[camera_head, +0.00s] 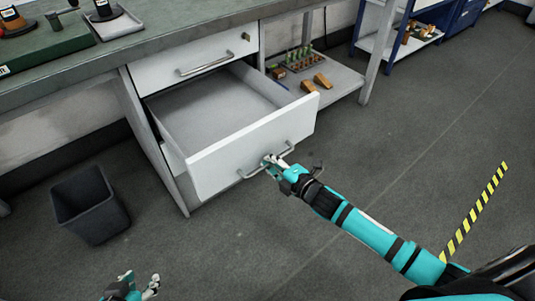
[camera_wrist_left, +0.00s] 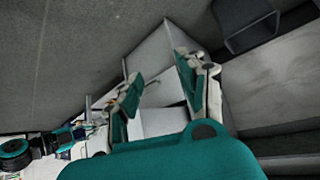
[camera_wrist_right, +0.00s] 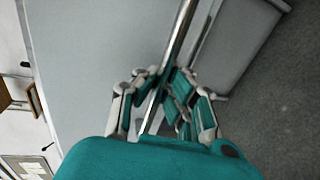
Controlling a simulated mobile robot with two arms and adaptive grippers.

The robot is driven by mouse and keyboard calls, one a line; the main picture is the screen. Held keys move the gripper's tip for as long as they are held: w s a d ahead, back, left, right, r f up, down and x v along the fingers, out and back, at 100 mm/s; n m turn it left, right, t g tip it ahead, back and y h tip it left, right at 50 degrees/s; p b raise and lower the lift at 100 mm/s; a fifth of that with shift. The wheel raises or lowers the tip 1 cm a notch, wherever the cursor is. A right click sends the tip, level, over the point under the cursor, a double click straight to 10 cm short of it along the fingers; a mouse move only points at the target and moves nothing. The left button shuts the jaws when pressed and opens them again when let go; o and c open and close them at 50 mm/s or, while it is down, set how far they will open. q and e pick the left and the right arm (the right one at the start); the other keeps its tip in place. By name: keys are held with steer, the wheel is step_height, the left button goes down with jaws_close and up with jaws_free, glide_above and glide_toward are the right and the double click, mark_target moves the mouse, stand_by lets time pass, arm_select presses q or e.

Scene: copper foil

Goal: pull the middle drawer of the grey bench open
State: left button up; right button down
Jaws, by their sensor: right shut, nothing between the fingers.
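The middle drawer (camera_head: 250,148) of the grey bench (camera_head: 175,38) is pulled well out, and its empty inside shows. Its bar handle (camera_head: 248,173) runs across the white front. My right gripper (camera_head: 273,164) is at the middle of this handle. In the right wrist view, the handle (camera_wrist_right: 181,35) runs down to the fingers (camera_wrist_right: 162,92), which look closed around or against it; the exact contact is partly hidden. My left gripper (camera_head: 143,284) is low at the left, away from the bench. In the left wrist view its fingers (camera_wrist_left: 160,85) are apart with nothing held.
The top drawer (camera_head: 195,58) above is closed. A dark bin (camera_head: 88,205) stands on the floor at the left. A lower shelf (camera_head: 335,78) to the right holds a rack and wooden blocks. The floor before the drawer is clear, with yellow-black tape (camera_head: 475,210) further right.

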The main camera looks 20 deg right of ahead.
arm_select(q)
steer(key=s, duration=0.1)
steer(key=s+g, duration=0.1)
steer(key=s+f, duration=0.1)
steer(key=shift+a+f, duration=0.1)
steer(key=shift+a, duration=0.2)
arm_select(e)
steer(key=shift+s+d, duration=0.25)
steer(key=shift+s, duration=0.4)
steer(key=c, duration=2.1)
jaws_free()
steer(key=o, duration=0.7)
steer(key=v, duration=1.2)
